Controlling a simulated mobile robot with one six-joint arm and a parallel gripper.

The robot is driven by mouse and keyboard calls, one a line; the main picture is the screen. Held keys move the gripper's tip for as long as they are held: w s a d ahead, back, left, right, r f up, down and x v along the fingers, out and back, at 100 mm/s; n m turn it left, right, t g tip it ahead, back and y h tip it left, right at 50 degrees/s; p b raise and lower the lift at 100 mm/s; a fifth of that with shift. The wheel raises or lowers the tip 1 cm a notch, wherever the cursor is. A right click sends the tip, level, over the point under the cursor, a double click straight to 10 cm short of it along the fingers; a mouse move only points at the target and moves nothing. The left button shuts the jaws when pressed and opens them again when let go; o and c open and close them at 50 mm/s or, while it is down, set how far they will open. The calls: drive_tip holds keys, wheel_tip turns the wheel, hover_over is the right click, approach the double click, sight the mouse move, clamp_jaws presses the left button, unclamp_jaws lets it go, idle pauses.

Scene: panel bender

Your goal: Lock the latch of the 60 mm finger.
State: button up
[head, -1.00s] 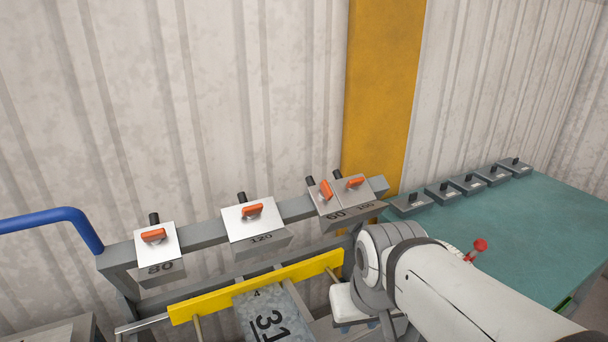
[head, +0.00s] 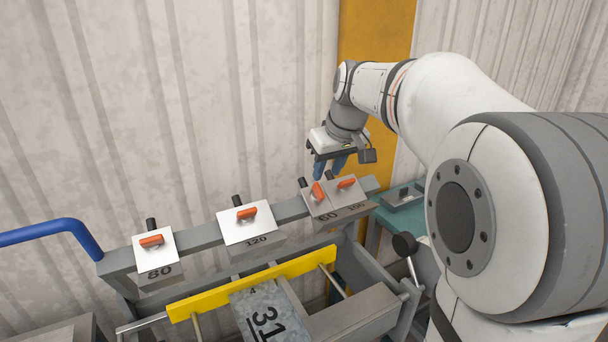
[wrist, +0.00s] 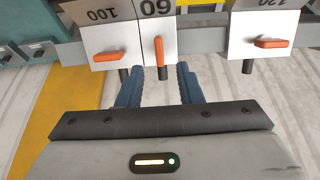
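The 60 mm finger (head: 322,209) sits on the grey rail, right beside the finger marked 100 (head: 352,197). Its orange latch (head: 318,193) lies turned across the levers of its neighbours. In the wrist view the latch (wrist: 159,52) points lengthwise, toward my gripper, while the latches of the 100 (wrist: 108,56) and 120 (wrist: 270,43) fingers lie sideways. My gripper (head: 330,167) is above and behind the 60 finger, with blue fingertips pointing down. In the wrist view it is open (wrist: 160,76) and empty, its fingertips apart on either side of the latch's line, not touching it.
The 120 finger (head: 253,226) and 80 finger (head: 156,258) stand farther left on the rail (head: 205,234). A blue handle (head: 45,230) is at left. A green table (head: 410,217) is partly hidden by my arm.

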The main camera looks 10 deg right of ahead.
sight(320, 188)
drive_tip(key=x, duration=0.3)
drive_tip(key=p+x, duration=0.1)
drive_tip(key=x, duration=0.3)
drive_tip(key=shift+w+f, duration=0.2)
drive_tip(key=shift+w, duration=0.15)
clamp_jaws()
